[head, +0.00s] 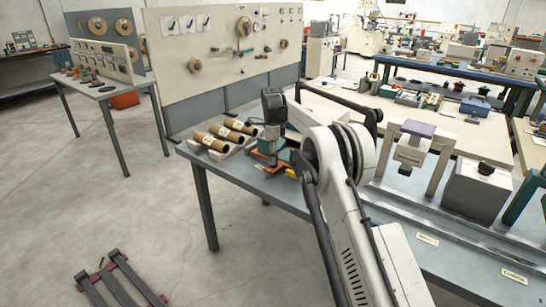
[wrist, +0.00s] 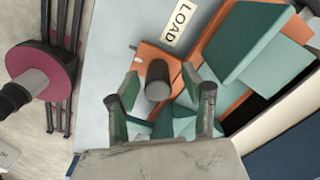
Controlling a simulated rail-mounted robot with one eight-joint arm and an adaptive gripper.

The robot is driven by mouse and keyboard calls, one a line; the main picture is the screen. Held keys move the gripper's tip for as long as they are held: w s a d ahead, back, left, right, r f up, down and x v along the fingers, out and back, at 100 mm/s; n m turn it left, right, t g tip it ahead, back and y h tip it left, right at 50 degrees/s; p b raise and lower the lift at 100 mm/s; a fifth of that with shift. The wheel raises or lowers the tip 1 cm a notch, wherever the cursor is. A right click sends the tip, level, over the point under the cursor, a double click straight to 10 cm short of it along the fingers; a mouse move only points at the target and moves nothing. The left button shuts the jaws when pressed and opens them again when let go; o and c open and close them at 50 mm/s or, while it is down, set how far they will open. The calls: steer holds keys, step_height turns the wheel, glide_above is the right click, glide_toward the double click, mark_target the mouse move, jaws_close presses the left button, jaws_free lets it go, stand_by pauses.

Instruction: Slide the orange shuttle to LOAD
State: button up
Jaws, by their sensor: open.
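The orange shuttle (wrist: 147,54) shows in the wrist view as a flat orange plate with an upright dark grey cylindrical knob (wrist: 158,80). A white LOAD label (wrist: 179,22) lies on the grey bench just beyond it. My gripper (wrist: 161,71) is open, with one green-padded finger on each side of the knob; I cannot tell whether either finger touches it. In the head view, my gripper (head: 269,146) points down over the orange and teal fixture (head: 262,161) at the bench's left end. My gripper and arm partly hide the fixture there.
A teal block (wrist: 249,42) stands right of the shuttle in the wrist view. Cardboard tubes (head: 218,140) lie on a rack left of the fixture. A pegboard (head: 225,62) rises behind. A clamp frame (head: 410,157) and grey box (head: 476,191) stand farther right on the bench.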

step_height(320, 180, up, 12)
stand_by(0.7)
steer(key=s+d+r+n+t, duration=0.1)
steer(key=s+d+r+n, duration=0.25)
steer(key=s+r, duration=0.45)
steer(key=s+d+r+n+t, duration=0.2)
steer(key=s+r+n, duration=0.2)
steer(key=s+r, duration=0.35)
steer(key=s+d+r+n+t, duration=0.1)
steer(key=s+d+n, duration=0.1)
steer(key=s, duration=0.6)
steer(key=s+d+r+n, duration=0.1)
steer(key=s+d+n, duration=0.1)
steer(key=s, duration=0.7)
steer(key=s+f+n+t, duration=0.1)
steer(key=s+f, duration=0.3)
steer(key=s, duration=0.4)
steer(key=s+d+f+n+t, duration=0.1)
steer(key=s+f+n, duration=0.3)
steer(key=s, duration=0.4)
steer(key=s+d+f+n+t, duration=0.1)
steer(key=s+f+n, duration=0.1)
steer(key=s+f, duration=0.4)
steer(key=shift+s+d+f+n, duration=0.25)
steer(key=shift+s+n, duration=0.1)
steer(key=shift+s, duration=0.8)
